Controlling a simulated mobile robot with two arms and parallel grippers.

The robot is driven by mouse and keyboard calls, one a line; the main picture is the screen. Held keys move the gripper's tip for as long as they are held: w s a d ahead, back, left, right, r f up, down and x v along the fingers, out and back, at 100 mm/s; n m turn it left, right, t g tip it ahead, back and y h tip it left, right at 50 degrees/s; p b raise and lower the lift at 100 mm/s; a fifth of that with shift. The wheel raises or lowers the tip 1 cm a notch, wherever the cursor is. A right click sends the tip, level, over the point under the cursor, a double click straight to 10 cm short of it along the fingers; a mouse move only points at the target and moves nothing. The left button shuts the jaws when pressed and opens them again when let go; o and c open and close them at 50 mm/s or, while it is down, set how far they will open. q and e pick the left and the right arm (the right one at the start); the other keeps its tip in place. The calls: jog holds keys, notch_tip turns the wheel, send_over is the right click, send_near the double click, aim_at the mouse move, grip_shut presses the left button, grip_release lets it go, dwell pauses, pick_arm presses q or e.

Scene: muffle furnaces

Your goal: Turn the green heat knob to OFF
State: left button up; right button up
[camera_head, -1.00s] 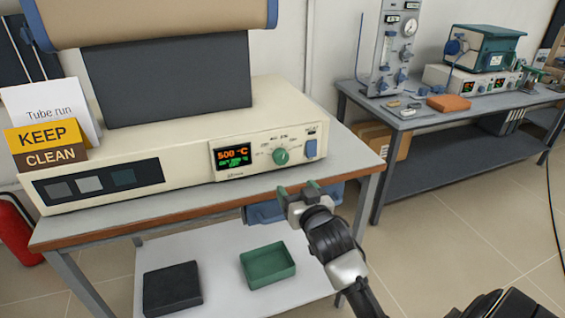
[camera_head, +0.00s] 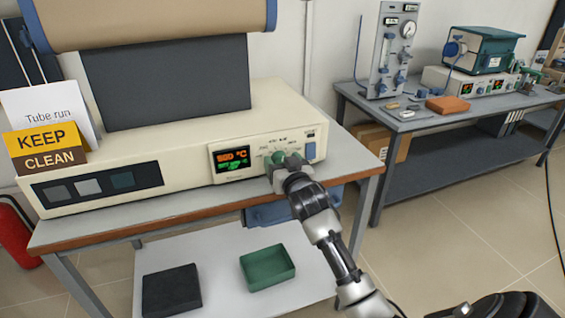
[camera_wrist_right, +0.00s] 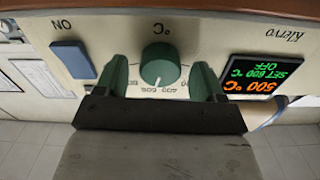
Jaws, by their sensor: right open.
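The green heat knob (camera_head: 278,157) is on the cream furnace's front panel, right of the lit display (camera_head: 233,158). In the wrist view the round green knob (camera_wrist_right: 160,64) has a white pointer mark toward the 400 and 600 dial marks, whose text is upside down. My right gripper (camera_head: 283,164) is at the panel in front of the knob. In the wrist view the green fingers of my right gripper (camera_wrist_right: 160,80) stand open, one on each side of the knob, with gaps to it. My left gripper is not in view.
A blue switch (camera_wrist_right: 73,60) marked ON sits beside the knob; the display (camera_wrist_right: 262,78) reads 500 °C. The furnace (camera_head: 190,190) stands on a bench (camera_head: 130,228) with a brown front edge. A green tray (camera_head: 268,267) and a dark block (camera_head: 172,289) lie on its lower shelf.

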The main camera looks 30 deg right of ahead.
jog(key=c, duration=0.9)
jog(key=n+p, duration=0.3)
jog(key=shift+r+n, duration=0.15)
jog(key=shift+n, duration=0.25)
jog(key=n+p, duration=0.2)
jog(key=n, duration=0.2)
jog(key=shift+a+n, duration=0.1)
jog(key=shift+n, duration=0.2)
jog(key=n+p, duration=0.1)
jog(key=n, duration=0.3)
jog(key=shift+p, duration=0.3)
jog(key=n, duration=0.3)
jog(key=n+p, duration=0.1)
jog(key=n, duration=0.1)
jog(key=shift+a+f, duration=0.1)
jog(key=shift+f, duration=0.2)
jog(key=shift+n, duration=0.4)
